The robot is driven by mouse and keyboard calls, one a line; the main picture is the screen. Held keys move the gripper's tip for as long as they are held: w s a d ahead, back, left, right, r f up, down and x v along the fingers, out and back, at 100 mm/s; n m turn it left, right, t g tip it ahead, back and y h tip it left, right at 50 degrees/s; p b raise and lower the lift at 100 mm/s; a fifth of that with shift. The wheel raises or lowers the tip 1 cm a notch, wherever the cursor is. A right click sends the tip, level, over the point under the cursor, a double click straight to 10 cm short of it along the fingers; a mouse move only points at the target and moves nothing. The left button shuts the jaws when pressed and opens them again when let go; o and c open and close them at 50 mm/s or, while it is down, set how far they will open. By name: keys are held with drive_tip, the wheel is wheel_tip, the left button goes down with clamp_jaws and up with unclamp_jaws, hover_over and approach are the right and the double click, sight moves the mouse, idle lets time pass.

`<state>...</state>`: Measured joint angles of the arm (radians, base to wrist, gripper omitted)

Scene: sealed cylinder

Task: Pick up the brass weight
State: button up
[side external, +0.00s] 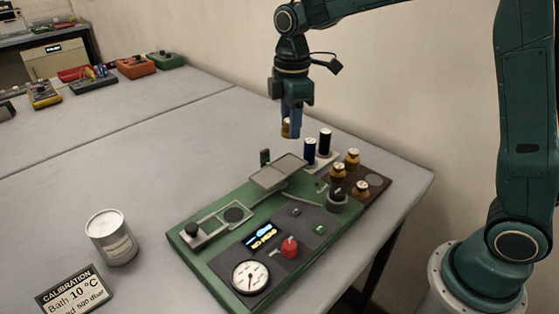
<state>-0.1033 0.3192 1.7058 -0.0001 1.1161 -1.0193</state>
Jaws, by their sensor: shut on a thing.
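My gripper (290,124) points down above the back of the green apparatus board. Its blue fingers are shut on a brass weight (286,128), which hangs in the air clear of the board; the fingers hide part of it. Three more brass weights (352,158) stand on a dark brown tray (382,186) at the right, below and to the right of my gripper. The tray also shows one bare round spot (375,180).
The green board (190,246) carries a grey plate (278,173), a red knob (289,247), a dial gauge (250,277) and a lit display. Blue and black cylinders (325,142) stand behind it. A can (110,237) and calibration card (75,291) are at left.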

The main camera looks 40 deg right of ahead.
wheel_tip(320, 180, up, 12)
drive_tip(key=shift+r, duration=0.15)
idle(0.3)
idle(0.4)
hover_over(374, 180)
wheel_tip(374, 180, down, 6)
drive_tip(key=shift+f, duration=0.2)
wheel_tip(374, 180, down, 20)
drive_tip(key=shift+r, duration=0.1)
idle(1.1)
